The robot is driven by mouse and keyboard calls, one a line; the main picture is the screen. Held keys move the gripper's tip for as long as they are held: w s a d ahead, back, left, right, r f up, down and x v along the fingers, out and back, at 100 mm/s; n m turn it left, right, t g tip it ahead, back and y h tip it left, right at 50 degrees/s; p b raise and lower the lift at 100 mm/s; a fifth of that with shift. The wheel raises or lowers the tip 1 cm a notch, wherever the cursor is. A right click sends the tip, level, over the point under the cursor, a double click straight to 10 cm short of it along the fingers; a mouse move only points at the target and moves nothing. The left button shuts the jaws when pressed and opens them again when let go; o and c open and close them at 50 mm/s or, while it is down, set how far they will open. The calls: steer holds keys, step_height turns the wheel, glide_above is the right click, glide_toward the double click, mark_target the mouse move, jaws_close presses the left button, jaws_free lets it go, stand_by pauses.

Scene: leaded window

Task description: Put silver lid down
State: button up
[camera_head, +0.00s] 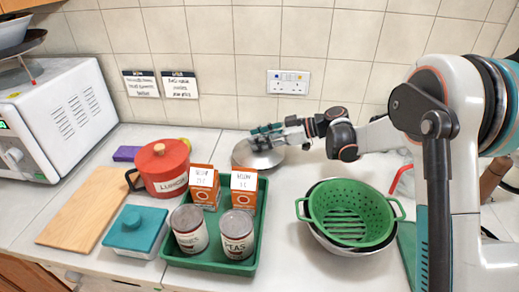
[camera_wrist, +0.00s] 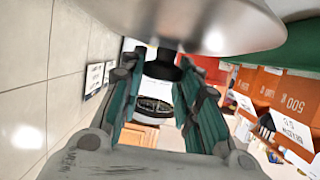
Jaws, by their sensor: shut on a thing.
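The silver lid (camera_head: 258,156) is at the back of the counter, near the tiled wall and behind the green tray. My gripper (camera_head: 267,134) reaches in from the right and is shut on the lid's dark knob. The lid looks about level. I cannot tell whether its rim touches the counter or hangs slightly above it.
The green tray (camera_head: 257,228) holds two cans and two orange boxes just in front of the lid. A red canister (camera_head: 163,170) stands to the left. A green colander (camera_head: 350,213) sits in a bowl at right. Bare counter (camera_head: 290,190) lies between tray and colander.

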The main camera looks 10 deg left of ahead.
step_height(320, 180, down, 4)
steer(key=shift+r+b, duration=0.2)
steer(key=shift+b, duration=0.4)
steer(key=o, duration=1.2)
steer(key=shift+d+r, duration=0.1)
